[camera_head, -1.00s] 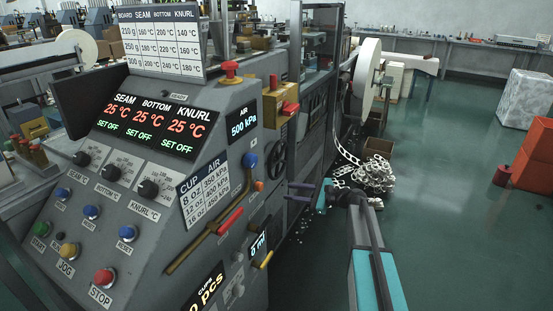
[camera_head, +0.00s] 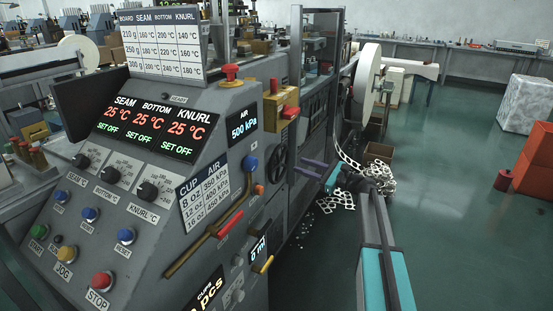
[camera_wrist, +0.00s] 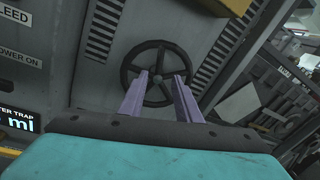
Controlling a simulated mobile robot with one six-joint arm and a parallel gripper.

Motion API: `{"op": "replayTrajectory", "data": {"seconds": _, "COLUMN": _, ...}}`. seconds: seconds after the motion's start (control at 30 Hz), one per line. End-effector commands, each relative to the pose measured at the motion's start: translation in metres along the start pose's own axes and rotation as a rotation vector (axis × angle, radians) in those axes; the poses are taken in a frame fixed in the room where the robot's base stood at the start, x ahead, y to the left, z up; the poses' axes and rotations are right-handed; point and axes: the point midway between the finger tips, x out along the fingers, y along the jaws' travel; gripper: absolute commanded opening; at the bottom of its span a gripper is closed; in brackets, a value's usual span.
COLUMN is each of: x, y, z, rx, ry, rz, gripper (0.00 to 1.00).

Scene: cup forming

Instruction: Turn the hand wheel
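The hand wheel (camera_head: 278,162) is a dark spoked wheel on the side panel of the grey machine, right of the air display. In the wrist view the hand wheel (camera_wrist: 148,61) shows ahead, its rim and spokes partly covered by the fingers. My gripper (camera_head: 307,168) has two purple fingers that stand apart and point toward the wheel. In the wrist view my gripper (camera_wrist: 160,78) is open, with its fingertips overlapping the wheel's middle. I cannot tell whether they touch it.
A yellow box with a red handle (camera_head: 281,107) sticks out above the wheel. A pile of white scrap (camera_head: 370,175) lies behind my arm. Open floor is on the right.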

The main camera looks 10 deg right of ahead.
Motion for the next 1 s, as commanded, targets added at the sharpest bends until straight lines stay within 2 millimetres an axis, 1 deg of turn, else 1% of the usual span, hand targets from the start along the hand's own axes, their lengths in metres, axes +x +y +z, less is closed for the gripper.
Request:
{"op": "replayTrajectory", "data": {"seconds": 0.17, "x": 0.021, "y": -0.001, "z": 0.000, "rx": 0.000, "ry": -0.001, "rz": 0.002, "gripper": 0.31}}
{"op": "replayTrajectory", "data": {"seconds": 0.7, "x": 0.097, "y": -0.002, "z": 0.000, "rx": -0.001, "ry": 0.000, "rz": 0.001, "gripper": 0.31}}
{"op": "replayTrajectory", "data": {"seconds": 0.83, "x": 0.112, "y": -0.001, "z": 0.000, "rx": -0.001, "ry": 0.000, "rz": 0.000, "gripper": 0.31}}
{"op": "replayTrajectory", "data": {"seconds": 1.0, "x": 0.123, "y": -0.001, "z": 0.000, "rx": -0.001, "ry": 0.000, "rz": -0.001, "gripper": 0.31}}
